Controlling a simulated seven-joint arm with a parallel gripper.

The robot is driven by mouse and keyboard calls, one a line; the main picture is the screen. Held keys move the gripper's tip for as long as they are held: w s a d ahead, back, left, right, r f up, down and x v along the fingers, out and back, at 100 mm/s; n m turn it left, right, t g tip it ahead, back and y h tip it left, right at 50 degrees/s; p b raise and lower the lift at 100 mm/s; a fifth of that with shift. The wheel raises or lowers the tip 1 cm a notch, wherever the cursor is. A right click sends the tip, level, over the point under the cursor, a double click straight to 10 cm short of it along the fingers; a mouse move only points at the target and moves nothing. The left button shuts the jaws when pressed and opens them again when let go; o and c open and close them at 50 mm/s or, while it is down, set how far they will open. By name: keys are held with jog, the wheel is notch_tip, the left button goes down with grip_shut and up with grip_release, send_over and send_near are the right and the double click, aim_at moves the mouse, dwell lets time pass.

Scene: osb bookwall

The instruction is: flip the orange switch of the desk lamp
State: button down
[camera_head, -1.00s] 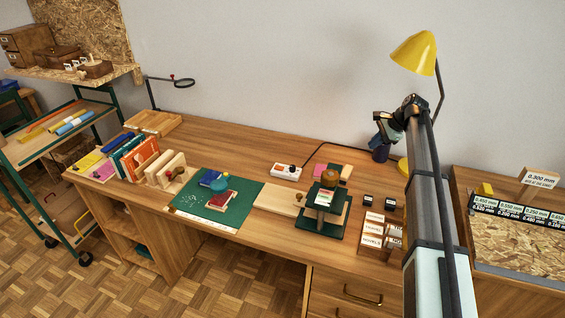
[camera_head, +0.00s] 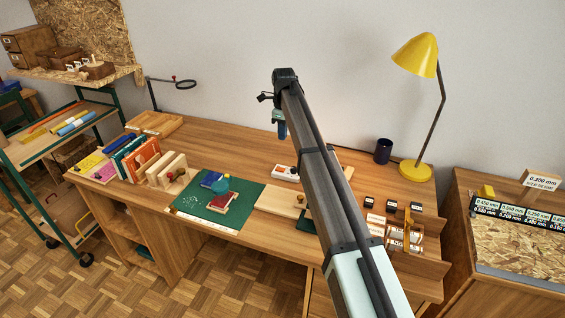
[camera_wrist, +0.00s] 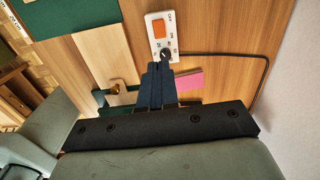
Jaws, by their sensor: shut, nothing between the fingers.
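The desk lamp (camera_head: 415,56) is yellow and stands on a round yellow base at the right back of the desk. A white switch box (camera_head: 284,173) lies on the desk, left of the lamp and partly behind my arm. In the wrist view, the orange switch (camera_wrist: 159,30) sits on the white box with a dark knob (camera_wrist: 166,54) beside it. My gripper (camera_wrist: 158,66) is shut and empty, pointing down. In the head view my gripper (camera_head: 282,136) hangs above the box. In the wrist view its fingertips appear just below the knob; the exact gap cannot be told.
A dark cable (camera_wrist: 235,56) runs from near the box across the desk. A dark blue cup (camera_head: 383,150) stands left of the lamp base. A green mat (camera_head: 250,192) lies in front of the box. My arm hides part of the desk.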

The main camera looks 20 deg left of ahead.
aim_at(283, 169)
notch_tip(283, 169, down, 14)
dwell(0.7)
